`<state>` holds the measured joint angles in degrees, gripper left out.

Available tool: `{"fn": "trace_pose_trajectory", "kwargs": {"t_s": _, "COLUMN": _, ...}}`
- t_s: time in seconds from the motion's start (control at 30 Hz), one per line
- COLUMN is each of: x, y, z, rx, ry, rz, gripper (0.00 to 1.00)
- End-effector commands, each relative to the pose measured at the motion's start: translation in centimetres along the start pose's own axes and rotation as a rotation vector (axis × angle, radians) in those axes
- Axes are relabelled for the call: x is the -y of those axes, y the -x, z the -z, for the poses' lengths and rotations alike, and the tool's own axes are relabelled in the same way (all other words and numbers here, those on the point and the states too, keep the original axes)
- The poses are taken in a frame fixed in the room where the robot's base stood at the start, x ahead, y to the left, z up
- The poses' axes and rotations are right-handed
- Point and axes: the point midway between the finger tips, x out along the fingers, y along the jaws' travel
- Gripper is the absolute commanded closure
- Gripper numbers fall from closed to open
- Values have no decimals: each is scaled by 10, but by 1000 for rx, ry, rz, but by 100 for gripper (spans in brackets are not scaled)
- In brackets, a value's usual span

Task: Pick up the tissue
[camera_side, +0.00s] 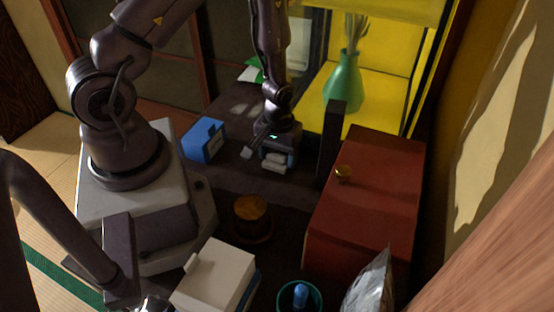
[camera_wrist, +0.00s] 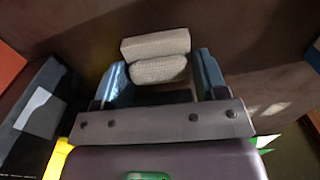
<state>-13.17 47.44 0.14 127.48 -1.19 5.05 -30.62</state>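A pale, soft-looking block in two stacked parts, perhaps the tissue (camera_side: 273,166), lies on the dark surface near the middle in the side view. It also shows in the wrist view (camera_wrist: 157,47), at and just beyond the fingertips. My gripper (camera_side: 268,156) points down over it. In the wrist view my gripper (camera_wrist: 160,68) is open, with one blue finger on either side of the block. Small gaps show between the fingers and the block, so it does not look gripped. Part of the block is hidden by my gripper in the side view.
A blue box (camera_side: 204,139) stands left of my gripper. A dark upright post (camera_side: 332,145) and a red cabinet (camera_side: 365,205) with a gold knob are close on the right. A green vase (camera_side: 344,82) stands behind. A brown round container (camera_side: 251,214) and white box (camera_side: 218,277) are in front.

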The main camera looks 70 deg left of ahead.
Motion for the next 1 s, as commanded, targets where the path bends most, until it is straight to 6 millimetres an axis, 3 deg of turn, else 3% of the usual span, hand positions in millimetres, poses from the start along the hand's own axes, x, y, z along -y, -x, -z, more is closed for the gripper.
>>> {"fn": "trace_pose_trajectory", "kwargs": {"t_s": 0.03, "x": 0, "y": 0, "z": 0, "rx": 0, "ry": 0, "rz": 0, "gripper": 45}}
{"fn": "trace_pose_trajectory", "kwargs": {"t_s": 0.1, "x": 0, "y": 0, "z": 0, "rx": 0, "ry": 0, "rz": 0, "gripper": 61}}
{"fn": "trace_pose_trajectory", "kwargs": {"t_s": 0.63, "x": 3, "y": 7, "z": 0, "rx": -1, "ry": 1, "rz": 0, "gripper": 65}}
{"fn": "trace_pose_trajectory", "kwargs": {"t_s": 0.77, "x": 4, "y": 19, "z": 1, "rx": -3, "ry": 1, "rz": -2, "gripper": 65}}
{"fn": "trace_pose_trajectory", "kwargs": {"t_s": 1.0, "x": 3, "y": 59, "z": 1, "rx": -5, "ry": -1, "rz": -3, "gripper": 65}}
